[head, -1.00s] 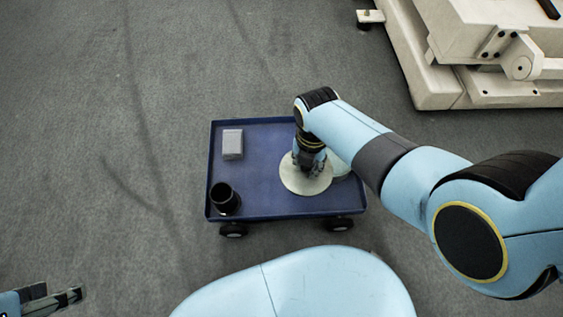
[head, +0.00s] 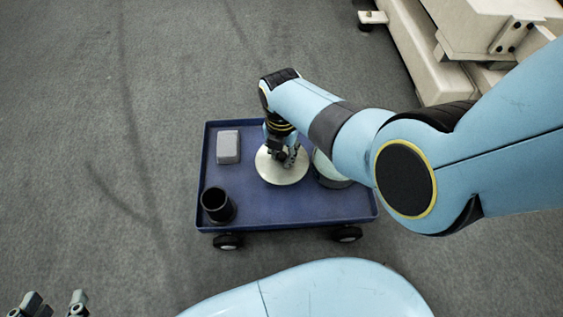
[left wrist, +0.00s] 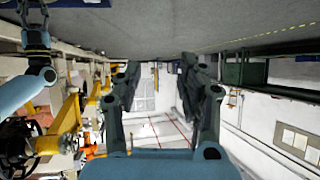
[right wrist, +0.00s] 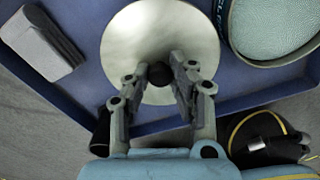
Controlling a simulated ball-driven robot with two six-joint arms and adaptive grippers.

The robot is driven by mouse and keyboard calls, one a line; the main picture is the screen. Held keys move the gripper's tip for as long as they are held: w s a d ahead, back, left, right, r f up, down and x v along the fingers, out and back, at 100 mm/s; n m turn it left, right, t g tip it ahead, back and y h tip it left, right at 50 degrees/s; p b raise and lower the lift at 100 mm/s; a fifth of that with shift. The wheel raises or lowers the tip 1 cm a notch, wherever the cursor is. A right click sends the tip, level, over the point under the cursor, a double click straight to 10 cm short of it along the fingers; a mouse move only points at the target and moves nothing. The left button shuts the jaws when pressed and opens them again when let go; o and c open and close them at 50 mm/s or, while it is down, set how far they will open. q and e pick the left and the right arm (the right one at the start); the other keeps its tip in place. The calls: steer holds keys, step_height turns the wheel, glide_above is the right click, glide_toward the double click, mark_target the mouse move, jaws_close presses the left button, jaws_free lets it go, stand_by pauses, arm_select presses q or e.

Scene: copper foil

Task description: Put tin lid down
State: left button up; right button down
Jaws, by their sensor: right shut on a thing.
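The tin lid (head: 277,176) is a round pale metal disc with a dark knob at its centre, over the blue cart's tray. My right gripper (head: 287,158) is above it, shut on the knob. In the right wrist view the lid (right wrist: 140,50) lies flat to the camera, with the knob between my right fingertips (right wrist: 160,76). The round tin (head: 328,170) stands just right of the lid, partly hidden by my right arm; its pale green inside or top shows in the right wrist view (right wrist: 270,25). My left gripper (head: 52,303) is open and empty, far from the cart.
The blue cart (head: 290,213) has a low rim and dark wheels. A grey block (head: 228,147) sits at its back left and a black cup (head: 217,206) at its front left. The front middle of the tray is clear. A cream machine (head: 420,60) stands at the back right.

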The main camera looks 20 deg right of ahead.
mark_target(282, 161)
step_height(282, 161, down, 2)
steer(key=shift+b, duration=0.8)
steer(key=shift+f+b, duration=0.85)
steer(key=shift+f, duration=0.1)
arm_select(q)
steer(key=w+d+r+m+t+h, duration=0.1)
steer(key=w+r+t, duration=0.4)
steer(key=r, duration=0.5)
steer(key=w+d+r+m+t+h, duration=0.1)
steer(key=w+r+t, duration=0.4)
steer(key=r, duration=0.5)
steer(key=shift+w+d+r+h, duration=0.15)
steer(key=shift+w+r+h, duration=0.3)
steer(key=shift+w, duration=0.35)
steer(key=shift+t, duration=0.3)
arm_select(e)
steer(key=shift+f, duration=0.1)
arm_select(q)
steer(key=shift+r, duration=0.3)
arm_select(e)
steer(key=c, duration=1.1)
jaws_free()
steer(key=shift+c, duration=0.2)
